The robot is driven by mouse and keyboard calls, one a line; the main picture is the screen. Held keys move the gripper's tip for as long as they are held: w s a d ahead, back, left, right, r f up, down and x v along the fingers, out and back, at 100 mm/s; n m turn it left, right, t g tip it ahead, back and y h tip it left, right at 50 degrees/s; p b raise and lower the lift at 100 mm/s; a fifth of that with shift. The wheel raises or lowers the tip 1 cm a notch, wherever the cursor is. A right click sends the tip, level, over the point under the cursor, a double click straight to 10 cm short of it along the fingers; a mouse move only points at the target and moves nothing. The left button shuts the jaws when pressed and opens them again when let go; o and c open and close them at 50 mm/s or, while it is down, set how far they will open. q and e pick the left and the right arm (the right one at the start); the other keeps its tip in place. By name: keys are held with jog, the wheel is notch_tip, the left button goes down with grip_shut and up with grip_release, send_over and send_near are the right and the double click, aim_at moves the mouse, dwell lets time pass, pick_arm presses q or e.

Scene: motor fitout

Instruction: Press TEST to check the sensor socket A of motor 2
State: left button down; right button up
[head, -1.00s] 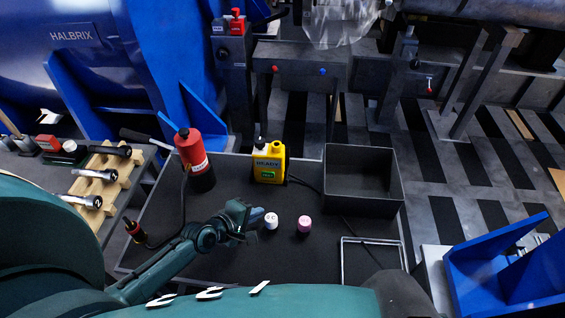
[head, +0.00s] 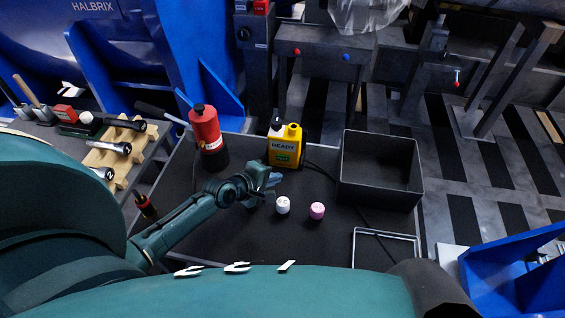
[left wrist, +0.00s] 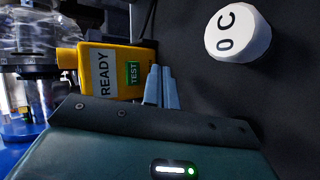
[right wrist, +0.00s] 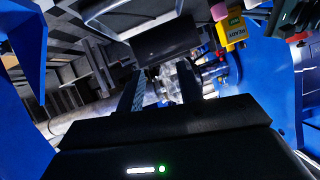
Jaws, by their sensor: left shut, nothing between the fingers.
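The yellow tester (head: 285,149) stands on the black bench top in the head view and reads READY. It also shows in the left wrist view (left wrist: 92,60), with a green TEST button (left wrist: 133,73) beside the READY label. My left gripper (head: 274,179) is shut and empty, just in front of the tester's lower part. In the left wrist view its fingertips (left wrist: 160,75) are together, right of the TEST button; I cannot tell whether they touch the tester. My right gripper (right wrist: 160,80) is open and empty, away from the bench. Sensor socket A cannot be made out.
A white cap (head: 283,205) and a pink cap (head: 317,211) sit near my left gripper. A red bottle (head: 207,135) stands left of the tester, an open black bin (head: 345,165) to the right. A metal frame (head: 385,233) lies at the front right.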

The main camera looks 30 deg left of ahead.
aim_at(283, 158)
pick_arm(q)
jog(key=shift+w+a+f+b, duration=0.1)
jog(key=shift+w+a+b, duration=0.1)
jog(key=shift+w, duration=0.4)
jog(key=shift+w+a+b, duration=0.1)
jog(key=shift+w+b, duration=0.1)
jog(key=shift+w, duration=0.7)
jog(key=shift+w+a+b, duration=0.15)
jog(key=shift+w+b, duration=0.15)
jog(key=shift+w, duration=0.05)
pick_arm(e)
jog(key=shift+s+d+r+t, duration=0.15)
jog(key=shift+d+t, duration=0.1)
jog(key=shift+t, duration=0.15)
pick_arm(q)
jog(key=shift+w, duration=0.1)
jog(key=shift+w+a, duration=0.1)
jog(key=shift+w, duration=0.2)
